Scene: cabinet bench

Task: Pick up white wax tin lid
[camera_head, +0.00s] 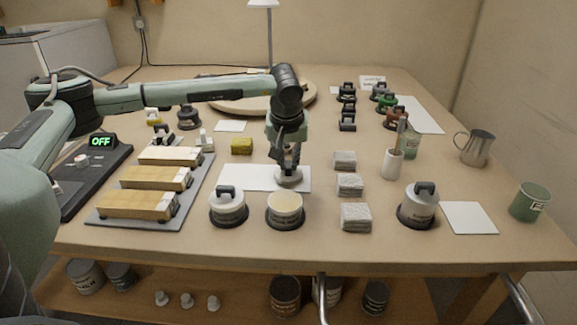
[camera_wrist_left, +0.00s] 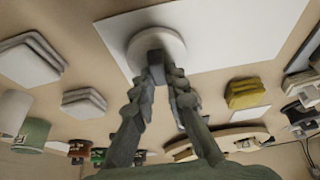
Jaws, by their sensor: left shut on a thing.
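The white wax tin lid (camera_head: 289,178) is a pale round disc with a dark handle, at the right part of a white sheet (camera_head: 245,178). My left gripper (camera_head: 288,164) points down from above and is shut on the lid's handle. In the left wrist view the lid (camera_wrist_left: 140,44) sits between the fingertips (camera_wrist_left: 158,78), overlapping the sheet's edge. I cannot tell whether it touches the sheet. An open tin (camera_head: 285,212) with cream wax stands just in front of the lid. My right gripper is not in view.
A lidded white tin (camera_head: 228,207) stands left of the open tin. Folded grey cloths (camera_head: 349,185) lie to the right. A tray of wooden blocks (camera_head: 187,208) is at left. A larger lidded tin (camera_head: 418,207) stands at right.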

